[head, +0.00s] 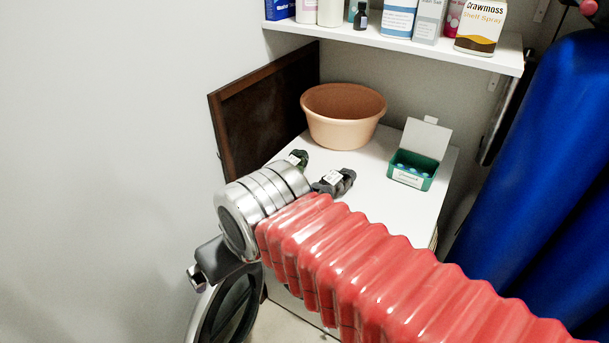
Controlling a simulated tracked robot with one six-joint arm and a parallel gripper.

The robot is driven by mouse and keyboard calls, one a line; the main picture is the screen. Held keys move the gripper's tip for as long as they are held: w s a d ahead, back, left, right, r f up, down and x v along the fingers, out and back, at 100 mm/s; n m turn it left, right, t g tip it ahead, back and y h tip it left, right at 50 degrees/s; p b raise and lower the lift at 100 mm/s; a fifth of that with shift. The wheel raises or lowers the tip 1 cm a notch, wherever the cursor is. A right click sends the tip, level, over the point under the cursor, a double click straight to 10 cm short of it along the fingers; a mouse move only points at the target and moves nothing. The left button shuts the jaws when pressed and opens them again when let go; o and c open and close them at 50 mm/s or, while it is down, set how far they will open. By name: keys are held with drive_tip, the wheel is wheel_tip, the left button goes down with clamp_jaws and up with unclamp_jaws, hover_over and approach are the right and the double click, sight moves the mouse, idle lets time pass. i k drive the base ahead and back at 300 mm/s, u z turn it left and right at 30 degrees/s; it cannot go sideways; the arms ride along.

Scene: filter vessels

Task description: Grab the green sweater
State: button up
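No green sweater shows in the head view. My gripper (325,168) is beyond the silver wrist, over the white machine top (382,200). Its two dark fingers, with white labels, stand apart, and bare white surface shows between them. I see nothing held. Part of the gripper is hidden behind my wrist and red-sleeved arm. A round dark door (228,310) with a silver rim shows at the machine's front, partly covered by my arm; what is behind it cannot be made out.
A peach tub (343,117) and an open green box (413,172) stand on the machine top. A brown framed board (262,110) leans at the left. A shelf (400,42) with bottles hangs above. Large blue cylinders (545,170) stand at right.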

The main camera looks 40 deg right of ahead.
sight(299, 158)
drive_tip(key=u, duration=0.15)
drive_tip(key=k, duration=0.15)
drive_tip(key=z, duration=1.9)
drive_tip(key=k, duration=1.1)
drive_tip(key=u, duration=0.6)
drive_tip(key=i, duration=1.45)
drive_tip(key=z, duration=0.1)
